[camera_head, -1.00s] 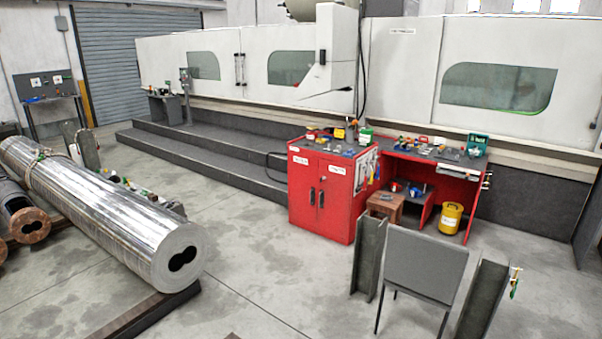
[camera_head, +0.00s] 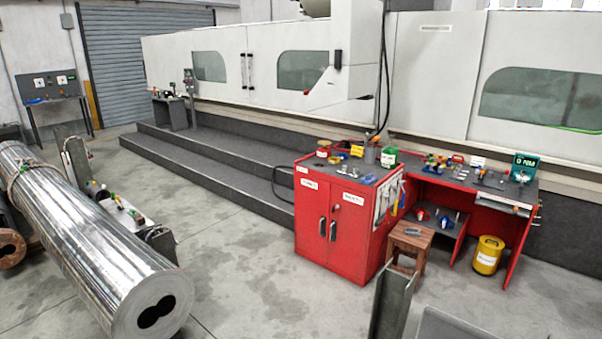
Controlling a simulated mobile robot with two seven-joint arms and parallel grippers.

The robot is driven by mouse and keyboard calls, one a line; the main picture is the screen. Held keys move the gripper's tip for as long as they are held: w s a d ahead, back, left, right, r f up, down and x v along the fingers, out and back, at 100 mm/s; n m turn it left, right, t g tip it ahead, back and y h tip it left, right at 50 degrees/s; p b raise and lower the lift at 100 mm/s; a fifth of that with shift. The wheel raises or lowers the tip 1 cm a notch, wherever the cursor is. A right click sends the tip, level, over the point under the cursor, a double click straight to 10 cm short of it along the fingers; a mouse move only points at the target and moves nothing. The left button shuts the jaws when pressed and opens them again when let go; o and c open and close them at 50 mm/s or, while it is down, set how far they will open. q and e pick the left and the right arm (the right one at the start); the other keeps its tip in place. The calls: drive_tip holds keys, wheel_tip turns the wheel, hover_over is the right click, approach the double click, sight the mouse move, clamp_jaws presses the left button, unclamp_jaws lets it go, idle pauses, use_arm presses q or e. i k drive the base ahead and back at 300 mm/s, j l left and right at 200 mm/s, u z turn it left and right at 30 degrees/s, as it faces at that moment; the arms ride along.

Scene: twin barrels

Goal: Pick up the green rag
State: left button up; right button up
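I cannot make out a green rag for certain in the head view. Small green items show on top of the red cabinet (camera_head: 343,238), where a green container (camera_head: 389,157) stands near the back edge. A green box-like item (camera_head: 524,166) stands at the right end of the red workbench (camera_head: 462,181). Small green bits also show among the items on the left, beside the large steel barrel, but they are too small to tell. Neither of my grippers is in view.
The twin-bore steel barrel (camera_head: 85,240) lies at the left. A wooden stool (camera_head: 410,238) and a yellow bucket (camera_head: 487,254) stand by the workbench. A steel beam (camera_head: 391,300) and a grey panel (camera_head: 452,326) are at the front right. The middle floor (camera_head: 240,270) is clear.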

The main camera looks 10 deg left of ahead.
sight(132, 212)
drive_tip(key=i+u, duration=0.15)
drive_tip(key=i, duration=0.65)
drive_tip(key=i+l+u, duration=0.15)
drive_tip(key=i, duration=0.65)
drive_tip(key=i+l+u, duration=0.1)
drive_tip(key=i+u, duration=0.3)
drive_tip(key=i, duration=1.1)
drive_tip(key=i+u, duration=0.25)
drive_tip(key=i, duration=0.5)
drive_tip(key=i+l+u, duration=0.25)
drive_tip(key=i, duration=0.55)
drive_tip(key=i+l+u, duration=0.1)
drive_tip(key=i+u, duration=0.35)
drive_tip(key=i+l+u, duration=0.3)
drive_tip(key=i+u, duration=0.15)
drive_tip(key=i+l+u, duration=0.55)
drive_tip(key=u, duration=0.35)
drive_tip(key=i+l+u, duration=0.1)
drive_tip(key=u, duration=0.3)
drive_tip(key=l+u, duration=0.1)
drive_tip(key=u, duration=0.35)
